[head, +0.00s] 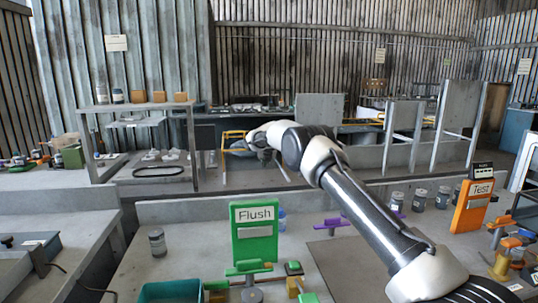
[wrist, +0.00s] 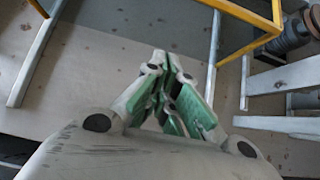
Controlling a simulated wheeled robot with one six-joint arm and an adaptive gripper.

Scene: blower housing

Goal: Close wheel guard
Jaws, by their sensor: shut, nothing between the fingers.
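A yellow frame (wrist: 262,22), which looks like the wheel guard, crosses the top right of the wrist view. A ribbed grey round part (wrist: 296,32), perhaps the wheel, is just right of it. In the head view, the yellow frame (head: 225,140) is on the back bench beside the end of my arm. I cannot tell how far the guard stands open. My gripper (wrist: 172,62) is shut and empty, with green pads on its fingers. It appears apart from the yellow frame, which lies to its upper right. In the head view, my arm's end hides part of this area.
Pale metal bars (wrist: 285,77) stand right of my gripper, and another post (wrist: 35,62) is at left. A shelf with jars (head: 140,106) stands left on the back bench. A green Flush sign (head: 254,246) and orange Test sign (head: 470,216) stand on the front bench.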

